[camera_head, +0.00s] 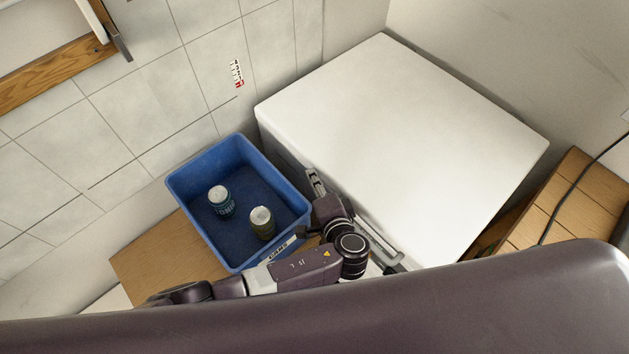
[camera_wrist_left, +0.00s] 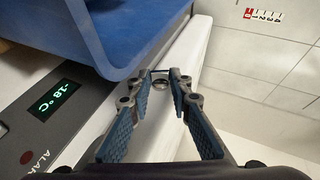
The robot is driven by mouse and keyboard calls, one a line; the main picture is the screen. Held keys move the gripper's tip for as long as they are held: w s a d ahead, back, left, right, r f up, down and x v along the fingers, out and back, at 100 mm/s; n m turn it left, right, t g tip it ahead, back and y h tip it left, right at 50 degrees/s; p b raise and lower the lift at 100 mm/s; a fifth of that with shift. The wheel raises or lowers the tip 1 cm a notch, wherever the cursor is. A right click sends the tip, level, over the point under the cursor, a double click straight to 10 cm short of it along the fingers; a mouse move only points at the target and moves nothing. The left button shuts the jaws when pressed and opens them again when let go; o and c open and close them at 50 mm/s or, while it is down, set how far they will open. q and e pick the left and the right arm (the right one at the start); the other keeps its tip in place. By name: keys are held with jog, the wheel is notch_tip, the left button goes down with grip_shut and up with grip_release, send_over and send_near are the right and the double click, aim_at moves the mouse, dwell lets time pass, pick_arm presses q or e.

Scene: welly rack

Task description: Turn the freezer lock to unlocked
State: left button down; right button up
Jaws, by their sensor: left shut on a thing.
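The white chest freezer (camera_head: 400,140) stands at the right with its lid closed. My left gripper (camera_head: 316,182) is at the freezer's front, beside the blue crate. In the left wrist view the two fingers (camera_wrist_left: 159,74) come together at a small round metal lock (camera_wrist_left: 160,85) on the freezer front. The gripper is shut on the lock. Its fingertips partly hide the lock, and I cannot tell which way it is turned. My right gripper is not in view.
A blue crate (camera_head: 181,188) with two cans (camera_head: 221,200) (camera_head: 262,222) stands on a wooden surface (camera_head: 140,262), close to my left gripper. A wooden surface (camera_head: 585,195) with a black cable lies at the right.

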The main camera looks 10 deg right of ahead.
pick_arm(q)
jog(key=c, duration=1.8)
grip_release()
jog(key=shift+d, duration=0.1)
jog(key=shift+o, duration=0.2)
jog(key=v, duration=1.2)
jog(key=shift+c, duration=0.6)
